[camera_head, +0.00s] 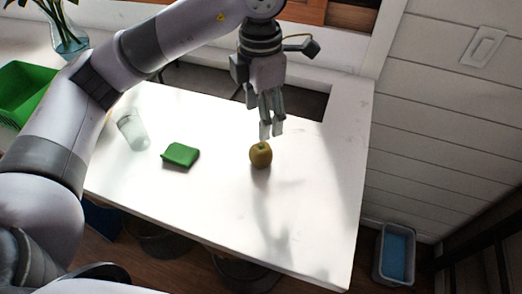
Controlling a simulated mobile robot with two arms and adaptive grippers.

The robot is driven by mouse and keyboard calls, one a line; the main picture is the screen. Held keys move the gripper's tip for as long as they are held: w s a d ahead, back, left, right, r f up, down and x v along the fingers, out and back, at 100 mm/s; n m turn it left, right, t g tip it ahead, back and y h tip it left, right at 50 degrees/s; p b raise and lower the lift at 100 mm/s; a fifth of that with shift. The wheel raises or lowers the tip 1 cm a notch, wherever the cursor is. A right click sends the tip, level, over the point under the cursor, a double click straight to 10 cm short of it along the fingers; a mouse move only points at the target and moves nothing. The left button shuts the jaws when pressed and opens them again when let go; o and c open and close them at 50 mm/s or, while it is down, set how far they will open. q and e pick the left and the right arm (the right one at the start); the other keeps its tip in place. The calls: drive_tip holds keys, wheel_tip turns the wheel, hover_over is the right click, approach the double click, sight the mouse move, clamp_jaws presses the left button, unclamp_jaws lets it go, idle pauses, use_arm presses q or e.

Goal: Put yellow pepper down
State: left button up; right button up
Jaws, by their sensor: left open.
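The yellow pepper (260,155) stands on the white counter (310,190), with its green stem end up. My left gripper (271,132) comes down from above and points at the counter. Its fingertips are just above and behind the pepper in the picture. The jaws are open and hold nothing. I cannot tell from this view whether a fingertip still touches the pepper. My right gripper is not in view.
A green sponge-like block (180,154) and a clear glass (132,131) are on the counter to the left. A green bin (24,92) is at the far left. A grey bin with blue inside (395,255) stands on the floor at right. The counter's front right is clear.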

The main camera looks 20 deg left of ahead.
sight(261, 146)
use_arm(q)
wheel_tip(261, 146, down, 7)
drive_tip(key=shift+r+p, duration=0.1)
drive_tip(key=shift+p, duration=0.9)
drive_tip(key=shift+f+p, duration=0.5)
drive_tip(key=shift+p, duration=0.05)
wheel_tip(261, 146, down, 4)
drive_tip(key=shift+r+p, duration=0.25)
drive_tip(key=shift+p, duration=0.7)
drive_tip(key=shift+f, duration=0.5)
drive_tip(key=c, duration=1.3)
